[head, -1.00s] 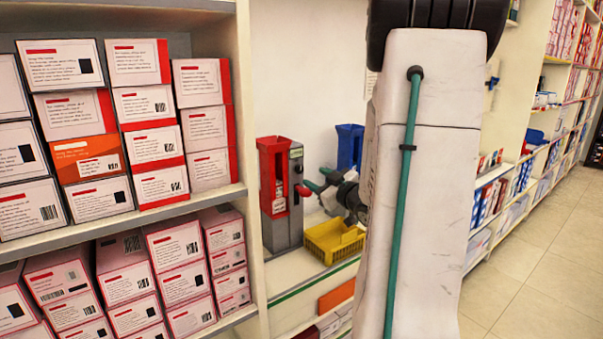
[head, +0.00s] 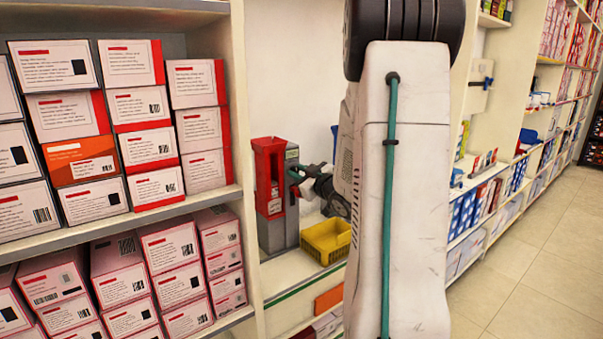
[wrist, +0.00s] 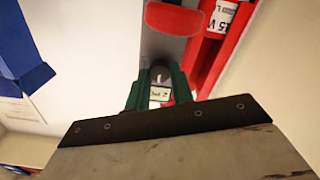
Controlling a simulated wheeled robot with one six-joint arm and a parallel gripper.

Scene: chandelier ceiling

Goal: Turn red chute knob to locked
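The red chute (head: 268,165) stands on the shelf, a red hopper on a grey body. In the wrist view, a small grey knob (wrist: 160,73) with a white mark sits on the grey face, by a small label (wrist: 159,94). My gripper (wrist: 158,92) is close to this face, its green fingers apart on either side of the knob and label. I cannot tell whether they touch the knob. The head view shows my gripper (head: 298,172) at the chute's right side, hiding the knob. A red rounded part (wrist: 173,18) juts out near the fingers.
A yellow bin (head: 325,240) stands just right of the chute. A blue chute (wrist: 25,60) shows in the wrist view; my arm mostly hides it in the head view. Boxes (head: 150,145) fill the left shelves. Open floor (head: 530,250) lies to the right.

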